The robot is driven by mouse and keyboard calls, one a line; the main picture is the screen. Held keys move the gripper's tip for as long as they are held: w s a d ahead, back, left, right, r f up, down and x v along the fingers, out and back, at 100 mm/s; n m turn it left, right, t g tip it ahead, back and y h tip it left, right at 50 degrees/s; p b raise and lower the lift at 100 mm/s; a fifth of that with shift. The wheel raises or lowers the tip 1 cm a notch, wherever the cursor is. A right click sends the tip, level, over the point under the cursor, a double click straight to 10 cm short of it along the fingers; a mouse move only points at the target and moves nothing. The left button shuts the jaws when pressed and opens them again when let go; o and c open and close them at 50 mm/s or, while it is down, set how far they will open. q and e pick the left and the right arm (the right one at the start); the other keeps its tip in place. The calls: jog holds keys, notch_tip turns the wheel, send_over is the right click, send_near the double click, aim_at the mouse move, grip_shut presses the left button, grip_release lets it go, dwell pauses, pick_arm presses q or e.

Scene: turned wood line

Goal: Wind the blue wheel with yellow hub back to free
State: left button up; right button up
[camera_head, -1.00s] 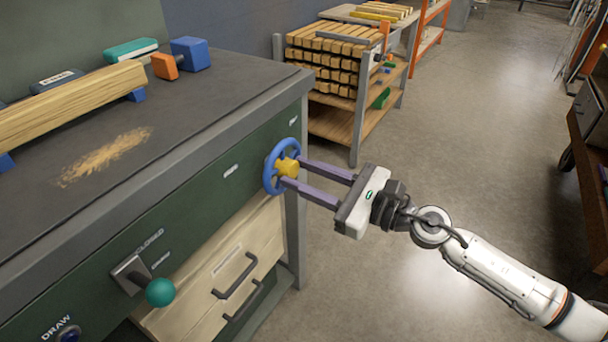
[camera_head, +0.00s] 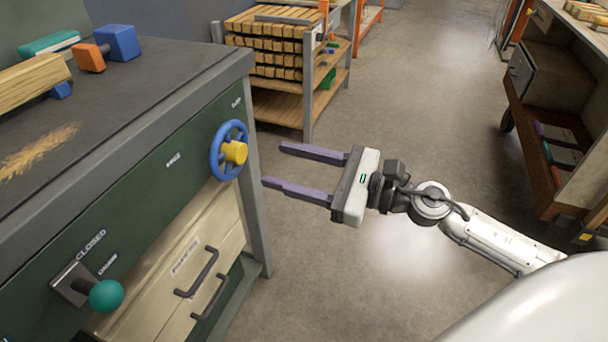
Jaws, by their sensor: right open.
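The blue wheel (camera_head: 216,161) with its yellow hub (camera_head: 235,152) is mounted on the dark green front panel of the workbench, near its right corner. My right gripper (camera_head: 272,166) is open and empty. Its two purple fingers point left toward the wheel, with a visible gap between the fingertips and the wheel. Nothing is between the fingers but the view of the floor. My left gripper is not in view.
A teal-knobbed lever (camera_head: 106,295) sits on the panel beside a "CLOSED" label. Pale drawers (camera_head: 185,262) with dark handles are below. A shelf rack with stacked wood (camera_head: 275,106) stands behind. The floor (camera_head: 400,110) right of the bench is clear.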

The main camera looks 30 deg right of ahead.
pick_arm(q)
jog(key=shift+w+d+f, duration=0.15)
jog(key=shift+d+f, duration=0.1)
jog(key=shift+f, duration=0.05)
pick_arm(e)
jog(key=shift+v, duration=1.7)
